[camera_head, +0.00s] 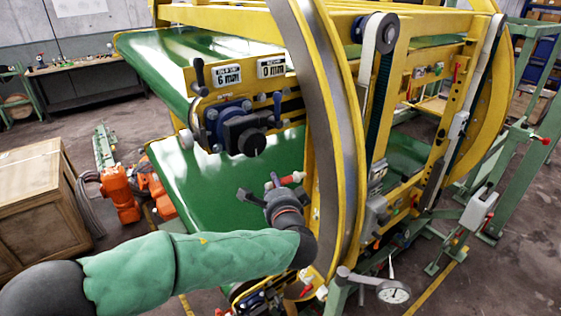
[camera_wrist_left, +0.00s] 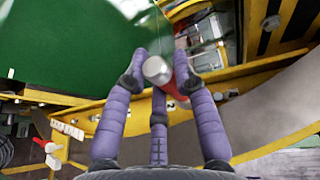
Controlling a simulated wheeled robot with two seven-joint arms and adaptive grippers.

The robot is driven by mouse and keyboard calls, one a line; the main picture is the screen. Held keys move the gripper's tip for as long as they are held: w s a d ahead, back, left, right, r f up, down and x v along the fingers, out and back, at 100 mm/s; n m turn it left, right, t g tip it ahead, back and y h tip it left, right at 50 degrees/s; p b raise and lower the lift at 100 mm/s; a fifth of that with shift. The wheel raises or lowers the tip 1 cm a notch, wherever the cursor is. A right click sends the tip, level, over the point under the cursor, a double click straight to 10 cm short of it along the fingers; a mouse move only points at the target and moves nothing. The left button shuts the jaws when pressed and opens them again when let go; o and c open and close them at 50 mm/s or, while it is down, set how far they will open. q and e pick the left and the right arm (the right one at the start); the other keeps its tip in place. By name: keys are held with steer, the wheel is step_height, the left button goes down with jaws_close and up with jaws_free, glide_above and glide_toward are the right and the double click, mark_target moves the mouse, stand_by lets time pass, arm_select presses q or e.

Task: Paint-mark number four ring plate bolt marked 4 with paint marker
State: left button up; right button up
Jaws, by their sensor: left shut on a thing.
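My left gripper (camera_head: 272,187) is in front of the yellow ring frame in the head view, its purple fingers shut on the paint marker (camera_head: 291,178). The marker is red with a pale end. In the left wrist view the marker (camera_wrist_left: 157,70) sits between the fingertips (camera_wrist_left: 160,62), its grey-white end toward the camera. A small round tag that seems to read 2 (camera_wrist_left: 171,106) shows on the yellow ring plate (camera_wrist_left: 230,78) just below the marker. I cannot make out a bolt marked 4 in either view. My right gripper is not in view.
The yellow and steel ring (camera_head: 335,130) rises right beside my left gripper. Green belts (camera_head: 240,185) lie behind it. A clamp block with black handles (camera_head: 245,130) is above left. A wooden crate (camera_head: 35,200) is at the left.

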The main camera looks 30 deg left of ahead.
arm_select(q)
steer(key=shift+a+r+n+y, duration=0.15)
steer(key=shift+a+r+n, duration=0.2)
steer(key=shift+r, duration=0.25)
steer(key=shift+a+r+n+y, duration=0.15)
steer(key=shift+a+r+n, duration=0.15)
steer(key=shift+r, duration=0.3)
steer(key=shift+s, duration=0.1)
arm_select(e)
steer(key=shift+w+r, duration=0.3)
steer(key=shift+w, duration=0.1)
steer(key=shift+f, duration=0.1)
arm_select(q)
steer(key=shift+d+f+b, duration=0.15)
steer(key=shift+d+b, duration=0.05)
steer(key=shift+b, duration=0.6)
steer(key=shift+w+d+b, duration=0.3)
steer(key=shift+w+d, duration=0.05)
steer(key=shift+w, duration=0.5)
steer(key=shift+w+d+b, duration=0.3)
steer(key=shift+w+b, duration=0.05)
steer(key=shift+w, duration=0.5)
steer(key=shift+w+d+b, duration=0.3)
steer(key=shift+w+d, duration=0.05)
steer(key=shift+w, duration=0.5)
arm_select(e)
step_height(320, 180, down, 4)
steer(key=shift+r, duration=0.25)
arm_select(q)
steer(key=shift+s, duration=0.1)
